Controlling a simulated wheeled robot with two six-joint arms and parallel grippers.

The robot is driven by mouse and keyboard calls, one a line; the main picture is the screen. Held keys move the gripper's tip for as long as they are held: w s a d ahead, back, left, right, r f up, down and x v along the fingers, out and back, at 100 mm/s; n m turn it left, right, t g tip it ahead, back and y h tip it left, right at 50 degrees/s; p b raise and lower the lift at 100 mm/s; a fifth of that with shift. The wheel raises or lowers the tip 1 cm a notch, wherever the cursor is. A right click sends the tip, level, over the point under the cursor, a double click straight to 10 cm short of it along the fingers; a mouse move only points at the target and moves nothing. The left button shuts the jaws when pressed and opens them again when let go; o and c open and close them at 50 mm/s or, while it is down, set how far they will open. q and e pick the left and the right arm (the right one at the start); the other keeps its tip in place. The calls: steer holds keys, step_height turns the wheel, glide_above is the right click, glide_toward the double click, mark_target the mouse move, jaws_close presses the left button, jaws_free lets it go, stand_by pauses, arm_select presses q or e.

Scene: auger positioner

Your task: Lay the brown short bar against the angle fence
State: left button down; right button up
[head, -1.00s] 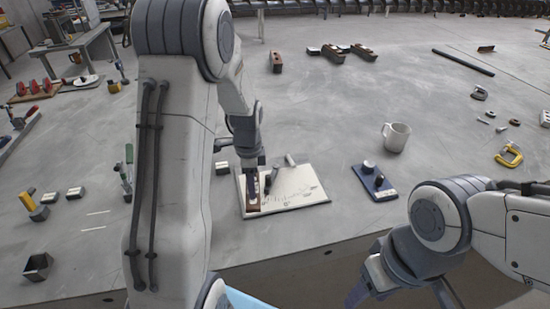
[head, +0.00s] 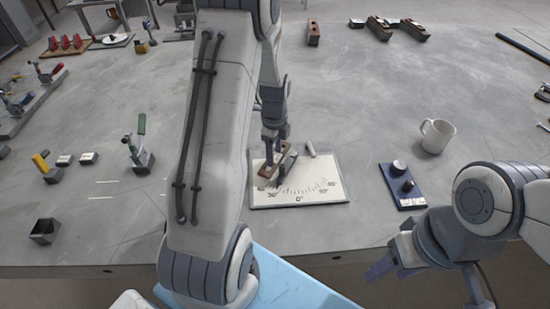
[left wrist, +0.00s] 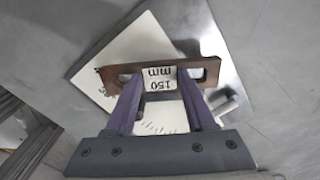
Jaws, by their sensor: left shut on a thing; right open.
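My left gripper (head: 272,142) is shut on the brown short bar (head: 266,176), which also shows in the left wrist view (left wrist: 212,66) with a "150 mm" label between the fingers. The bar is over the white angle-scale plate (head: 322,188). I cannot tell whether bar and fence touch, or whether the bar rests on the plate. My right gripper (head: 428,288) is open and empty in front of the table's front edge.
A green-handled clamp (head: 141,150) stands to the left. Wooden blocks (head: 381,28) lie at the back.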

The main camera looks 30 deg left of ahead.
arm_select(q)
steer(key=shift+f, duration=1.2)
steer(key=shift+f, duration=0.15)
steer(key=shift+c, duration=1.2)
jaws_free()
